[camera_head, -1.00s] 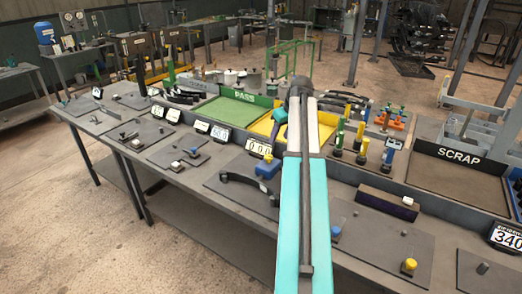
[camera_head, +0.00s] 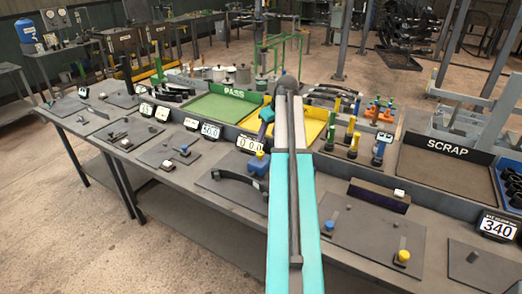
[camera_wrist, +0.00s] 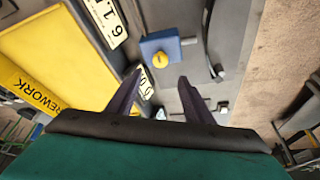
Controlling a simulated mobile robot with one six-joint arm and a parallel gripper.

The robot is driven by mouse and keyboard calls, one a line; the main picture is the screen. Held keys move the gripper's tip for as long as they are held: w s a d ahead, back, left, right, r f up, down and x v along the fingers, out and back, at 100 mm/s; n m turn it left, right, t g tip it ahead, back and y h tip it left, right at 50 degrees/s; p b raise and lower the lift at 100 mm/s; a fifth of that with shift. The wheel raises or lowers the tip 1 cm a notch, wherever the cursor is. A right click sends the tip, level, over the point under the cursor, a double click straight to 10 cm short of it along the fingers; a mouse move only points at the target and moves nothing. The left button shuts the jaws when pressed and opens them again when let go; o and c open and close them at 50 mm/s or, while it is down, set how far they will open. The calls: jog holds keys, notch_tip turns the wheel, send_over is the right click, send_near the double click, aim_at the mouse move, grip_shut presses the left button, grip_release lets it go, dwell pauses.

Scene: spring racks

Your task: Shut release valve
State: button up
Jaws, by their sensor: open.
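A blue block with a round yellow knob (camera_wrist: 160,59) lies on a dark plate in the wrist view, just past my fingertips. What looks like the same block (camera_head: 257,164) shows left of my arm in the head view. No readable label tells which fitting is the release valve. Another yellow knob (camera_head: 402,257) and a blue knob (camera_head: 329,227) stand on a plate to the right. My gripper (camera_wrist: 158,79) is open and empty, its two dark fingers apart and pointing at the blue block, with no visible contact. My arm hides part of the bench in the head view.
A green PASS tray (camera_head: 221,108), a yellow REWORK tray (camera_head: 313,130) and a dark SCRAP tray (camera_head: 446,177) line the back. Upright coloured tools (camera_head: 353,138) stand right of my arm. A curved dark bar (camera_head: 237,180) lies beside the blue block. Number displays stand along the bench.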

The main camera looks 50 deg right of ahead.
aim_at(260, 152)
jog(key=shift+p+x, duration=1.8)
jog(key=shift+x, duration=4.1)
jog(key=c, duration=1)
